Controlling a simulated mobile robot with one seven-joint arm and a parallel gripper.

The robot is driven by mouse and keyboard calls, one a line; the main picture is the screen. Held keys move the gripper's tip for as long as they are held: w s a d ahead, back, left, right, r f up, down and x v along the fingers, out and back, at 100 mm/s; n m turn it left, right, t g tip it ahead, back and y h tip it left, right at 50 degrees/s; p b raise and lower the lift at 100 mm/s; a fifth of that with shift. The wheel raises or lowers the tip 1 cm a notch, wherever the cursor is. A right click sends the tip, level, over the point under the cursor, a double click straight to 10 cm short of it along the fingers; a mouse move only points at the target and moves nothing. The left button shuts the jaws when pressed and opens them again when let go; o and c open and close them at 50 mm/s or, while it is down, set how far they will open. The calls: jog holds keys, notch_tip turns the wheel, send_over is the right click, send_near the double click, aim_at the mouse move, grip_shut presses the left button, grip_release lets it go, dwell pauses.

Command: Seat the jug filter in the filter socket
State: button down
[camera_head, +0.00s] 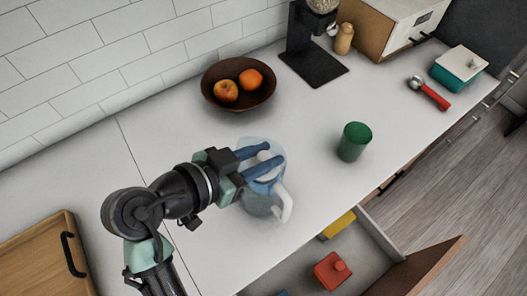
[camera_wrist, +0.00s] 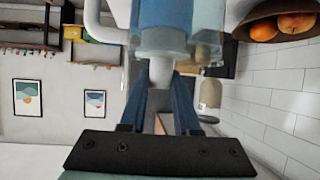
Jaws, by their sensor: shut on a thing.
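A clear jug (camera_head: 258,206) with a white handle stands on the counter in front of my arm. My gripper (camera_head: 268,157) reaches over the jug's top with its blue fingers shut on the white jug filter (camera_head: 264,170). In the wrist view, the filter (camera_wrist: 160,62) sits between the fingertips, with the bluish jug (camera_wrist: 165,18) beyond it. The filter socket is not clearly visible; the fingers and the jug wall obscure it. I cannot tell whether the filter touches the socket.
A fruit bowl (camera_head: 212,99) stands behind the jug, and a green cup (camera_head: 355,141) to its right. A coffee grinder (camera_head: 312,62) is at the back. An open drawer (camera_head: 385,235) lies below the counter's front edge. A wooden board (camera_head: 40,265) is at lower left.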

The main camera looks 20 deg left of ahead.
jog(key=shift+f+b, duration=0.65)
jog(key=shift+f, duration=0.15)
jog(key=c, duration=0.6)
grip_release()
jog(key=shift+o, duration=0.2)
jog(key=v, duration=1.3)
